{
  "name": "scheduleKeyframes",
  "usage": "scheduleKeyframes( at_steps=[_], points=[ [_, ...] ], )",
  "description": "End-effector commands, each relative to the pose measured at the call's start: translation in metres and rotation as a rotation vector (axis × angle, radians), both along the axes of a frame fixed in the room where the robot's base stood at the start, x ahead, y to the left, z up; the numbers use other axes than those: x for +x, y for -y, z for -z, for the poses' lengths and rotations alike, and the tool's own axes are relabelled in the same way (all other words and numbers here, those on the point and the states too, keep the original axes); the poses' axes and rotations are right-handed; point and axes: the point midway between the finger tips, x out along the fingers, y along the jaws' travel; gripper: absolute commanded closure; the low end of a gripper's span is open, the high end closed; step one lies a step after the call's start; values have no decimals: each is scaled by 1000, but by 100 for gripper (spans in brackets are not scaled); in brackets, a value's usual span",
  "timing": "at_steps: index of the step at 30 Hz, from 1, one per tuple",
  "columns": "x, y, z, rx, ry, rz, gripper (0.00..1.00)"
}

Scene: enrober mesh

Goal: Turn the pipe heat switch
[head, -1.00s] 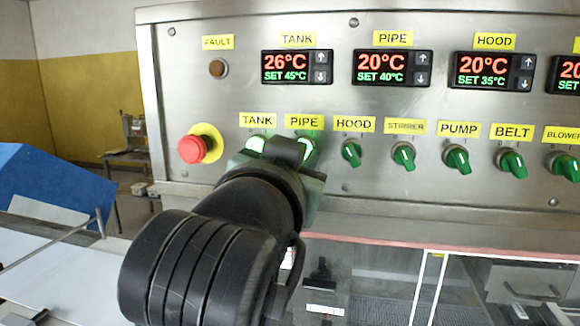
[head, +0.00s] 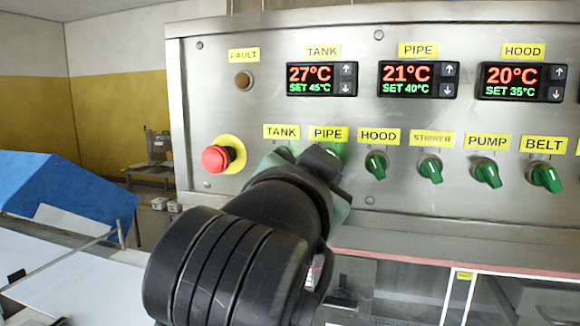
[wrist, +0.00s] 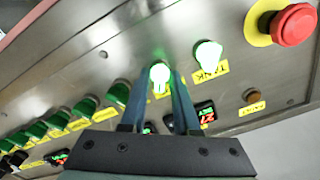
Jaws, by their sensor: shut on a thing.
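The pipe heat switch (wrist: 160,73) is a knob glowing green-white in the wrist view. It sits between the two blue-grey fingers of my gripper (wrist: 168,82), which is shut on it. In the head view my gripper (head: 318,160) covers most of this switch under the PIPE label (head: 328,133); only a green glow shows beside it. The pipe display (head: 418,79) reads 21°C, set 40°C. The tank switch (wrist: 208,54) next to it is also lit.
A red emergency button (head: 217,158) on a yellow disc is left of the switches. Unlit green switches, such as the hood switch (head: 376,165), stand in a row to the right. A blue object (head: 60,190) is at the left.

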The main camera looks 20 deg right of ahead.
Motion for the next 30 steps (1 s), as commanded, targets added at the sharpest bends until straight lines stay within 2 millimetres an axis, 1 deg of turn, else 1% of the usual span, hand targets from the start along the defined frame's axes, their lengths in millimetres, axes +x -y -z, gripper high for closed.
scheduleKeyframes(
  at_steps=[1,2,3,4,13,17,20,27,30],
  points=[
    [0,0,0,1,1,0,100],
    [0,0,0,1,1,0,67],
    [0,0,0,1,1,0,60],
    [0,0,0,1,1,0,55],
    [-1,-1,0,0,0,-1,55],
    [-8,-7,0,-1,0,-2,55],
    [-22,-16,0,-1,3,-3,55],
    [-67,-46,-1,-1,3,-4,55],
    [-83,-57,-1,-1,2,-3,55]
  ],
)
